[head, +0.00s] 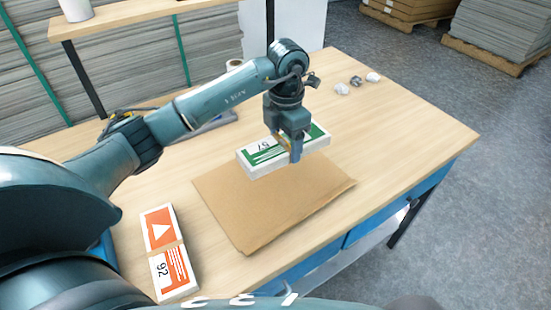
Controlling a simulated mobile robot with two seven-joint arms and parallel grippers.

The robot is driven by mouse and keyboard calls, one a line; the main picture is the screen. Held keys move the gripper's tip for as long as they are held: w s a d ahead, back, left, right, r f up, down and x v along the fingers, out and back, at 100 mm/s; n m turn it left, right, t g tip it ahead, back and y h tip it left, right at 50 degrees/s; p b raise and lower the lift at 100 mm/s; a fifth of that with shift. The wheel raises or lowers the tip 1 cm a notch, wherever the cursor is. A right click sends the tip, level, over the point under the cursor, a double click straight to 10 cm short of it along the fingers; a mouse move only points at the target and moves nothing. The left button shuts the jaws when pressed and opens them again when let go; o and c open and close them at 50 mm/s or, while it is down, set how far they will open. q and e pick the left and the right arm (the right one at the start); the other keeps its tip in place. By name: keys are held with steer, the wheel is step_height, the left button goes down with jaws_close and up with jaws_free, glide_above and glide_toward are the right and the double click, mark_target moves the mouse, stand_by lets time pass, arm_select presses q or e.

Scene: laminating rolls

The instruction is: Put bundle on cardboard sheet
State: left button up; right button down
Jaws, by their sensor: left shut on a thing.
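My left gripper (288,147) is shut on a white bundle with a green printed top marked 57 (260,156). The gripper reaches down over the middle of the bundle and hides part of it. The bundle shows over the far part of the brown cardboard sheet (265,210), which lies on the wooden table. I cannot tell whether the bundle touches the sheet or hangs just above it. A second bundle, orange and white and marked 92 (164,250), lies on the table left of the sheet. My right gripper is not in view.
Several small crumpled pieces (357,81) lie at the table's far right. A roll (234,65) and a grey item (205,127) sit behind my left arm. A shelf (130,14) stands at the back. The table's right side (400,140) is clear.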

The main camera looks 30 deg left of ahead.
arm_select(q)
steer(key=shift+w+a, duration=0.15)
steer(key=shift+w, duration=0.15)
glide_above(284, 178)
step_height(284, 178, down, 5)
steer(key=shift+s+f+p, duration=0.1)
steer(key=shift+p, duration=0.2)
steer(key=shift+f, duration=0.65)
step_height(284, 178, down, 3)
steer(key=shift+f, duration=0.1)
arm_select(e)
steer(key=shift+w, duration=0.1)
arm_select(q)
steer(key=shift+f, duration=0.2)
steer(key=o, duration=1.2)
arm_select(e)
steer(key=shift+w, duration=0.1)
